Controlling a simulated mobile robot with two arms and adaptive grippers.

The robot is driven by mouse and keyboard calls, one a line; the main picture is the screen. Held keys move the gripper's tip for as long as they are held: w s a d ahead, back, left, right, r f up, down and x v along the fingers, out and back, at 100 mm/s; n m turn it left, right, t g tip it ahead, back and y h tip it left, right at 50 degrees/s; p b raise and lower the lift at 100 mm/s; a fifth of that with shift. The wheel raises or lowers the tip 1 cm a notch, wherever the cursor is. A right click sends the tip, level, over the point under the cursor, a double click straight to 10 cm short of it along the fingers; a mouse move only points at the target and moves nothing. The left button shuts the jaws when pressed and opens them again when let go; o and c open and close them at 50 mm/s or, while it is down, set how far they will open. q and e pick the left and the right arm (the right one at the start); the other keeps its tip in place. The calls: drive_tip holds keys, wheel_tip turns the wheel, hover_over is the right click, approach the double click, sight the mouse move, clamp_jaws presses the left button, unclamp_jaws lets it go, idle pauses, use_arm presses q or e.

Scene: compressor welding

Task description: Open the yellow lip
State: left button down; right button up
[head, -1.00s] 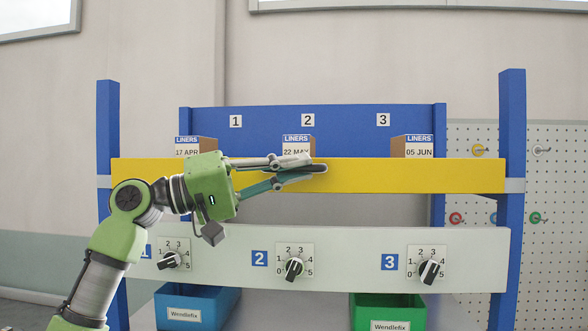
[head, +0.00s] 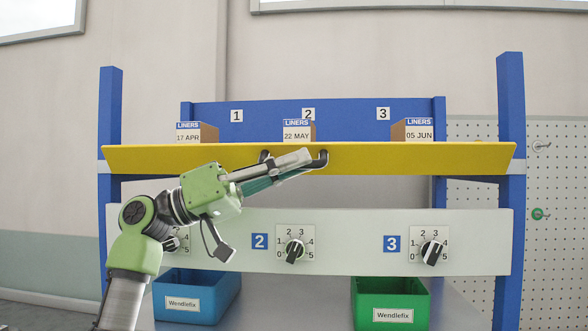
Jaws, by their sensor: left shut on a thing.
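The yellow lip (head: 420,158) is a long board spanning between the blue posts, tilted so that its lower edge comes out toward me. Part of the handle is hidden behind the fingers. My right gripper is not in view.
Boxes labelled LINERS (head: 299,131) stand behind the lip. Below is a white panel (head: 345,243) with dials (head: 294,250). A blue bin (head: 205,282) and a green bin (head: 412,287) are underneath. A pegboard (head: 553,265) stands at right.

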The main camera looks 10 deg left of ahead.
use_arm(q)
drive_tip(key=shift+f+m+g, duration=0.2)
drive_tip(key=shift+m+g, duration=0.2)
drive_tip(key=shift+m, duration=0.1)
drive_tip(key=c, duration=2.4)
unclamp_jaws()
drive_tip(key=shift+o, duration=0.2)
drive_tip(key=shift+a, duration=0.1)
drive_tip(key=v, duration=1.2)
drive_tip(key=shift+f, duration=0.1)
